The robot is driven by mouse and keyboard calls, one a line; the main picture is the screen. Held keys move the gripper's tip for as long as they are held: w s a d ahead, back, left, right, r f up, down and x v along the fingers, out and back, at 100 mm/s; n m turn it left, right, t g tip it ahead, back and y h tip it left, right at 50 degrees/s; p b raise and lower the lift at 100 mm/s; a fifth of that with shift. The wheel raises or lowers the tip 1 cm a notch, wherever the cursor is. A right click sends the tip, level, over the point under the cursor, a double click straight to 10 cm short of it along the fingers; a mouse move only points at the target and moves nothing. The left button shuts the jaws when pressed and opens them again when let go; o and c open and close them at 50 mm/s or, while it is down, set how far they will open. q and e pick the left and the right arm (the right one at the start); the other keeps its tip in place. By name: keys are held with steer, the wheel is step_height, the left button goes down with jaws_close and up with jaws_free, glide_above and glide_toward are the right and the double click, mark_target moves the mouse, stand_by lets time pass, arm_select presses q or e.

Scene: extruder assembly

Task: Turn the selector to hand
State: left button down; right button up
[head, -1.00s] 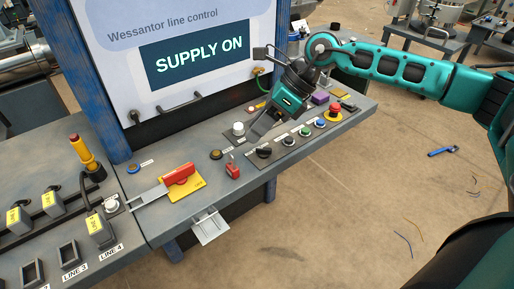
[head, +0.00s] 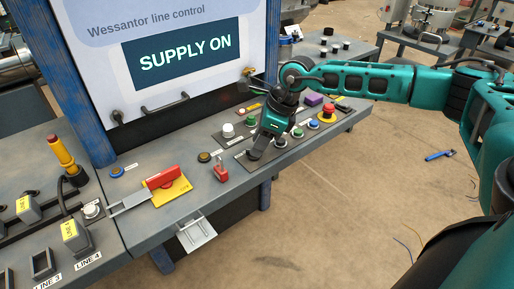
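My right gripper (head: 258,148) reaches down from the right onto the left end of the dark button plate on the console. Its dark fingers are at the place of the black selector knob, which is mostly hidden by them. I cannot tell whether the fingers touch or grip the knob, nor which way the knob points. The plate's labels are too small to read. My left gripper is not in view.
Right of the gripper are a green button (head: 298,132), a blue button (head: 313,124) and a red emergency stop (head: 329,111). To the left are a red padlock (head: 221,173) and a red-handled switch (head: 162,178). A screen (head: 183,52) reads SUPPLY ON.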

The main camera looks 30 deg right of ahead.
steer(key=shift+x, duration=0.85)
steer(key=shift+c, duration=0.2)
jaws_close()
